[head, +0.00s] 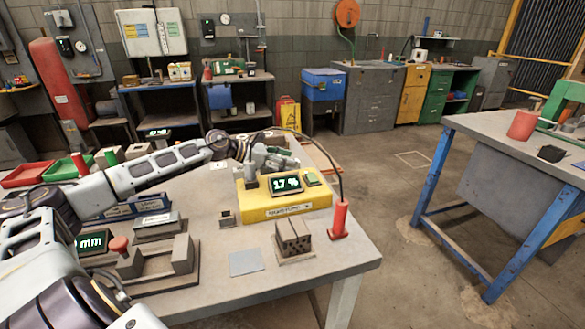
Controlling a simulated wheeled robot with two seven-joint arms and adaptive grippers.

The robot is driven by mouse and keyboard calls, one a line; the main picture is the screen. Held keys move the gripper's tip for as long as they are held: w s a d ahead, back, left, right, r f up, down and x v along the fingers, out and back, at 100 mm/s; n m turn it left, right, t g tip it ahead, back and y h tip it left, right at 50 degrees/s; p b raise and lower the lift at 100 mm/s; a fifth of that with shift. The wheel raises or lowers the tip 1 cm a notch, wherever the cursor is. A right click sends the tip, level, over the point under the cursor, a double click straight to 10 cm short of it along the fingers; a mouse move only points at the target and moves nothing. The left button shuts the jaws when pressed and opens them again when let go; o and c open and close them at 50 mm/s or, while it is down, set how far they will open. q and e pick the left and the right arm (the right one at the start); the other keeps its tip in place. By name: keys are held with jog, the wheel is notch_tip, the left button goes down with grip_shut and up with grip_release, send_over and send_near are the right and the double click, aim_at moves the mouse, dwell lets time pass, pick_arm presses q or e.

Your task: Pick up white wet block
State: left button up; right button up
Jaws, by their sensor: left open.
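My left arm reaches across the workbench (205,290) from the left. Its gripper (262,162) is open just behind the yellow meter (285,205), whose display reads 17 %. The fingers overlap grey parts there, so contact is unclear. I cannot single out a white wet block for certain. Pale blocks (138,151) lie at the back left, behind my arm, partly hidden. My right gripper is not in view.
A red probe (339,220) with a black cable stands near the right edge. A grey plate (246,262) lies near the front. A U-shaped fixture (156,264) and red (28,174) and green (68,169) trays are at left. Open floor separates another table (515,135).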

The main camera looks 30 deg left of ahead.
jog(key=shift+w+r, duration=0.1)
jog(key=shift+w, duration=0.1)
pick_arm(q)
jog(key=shift+c, duration=1.4)
jog(key=c, duration=0.7)
jog(key=shift+c, duration=0.2)
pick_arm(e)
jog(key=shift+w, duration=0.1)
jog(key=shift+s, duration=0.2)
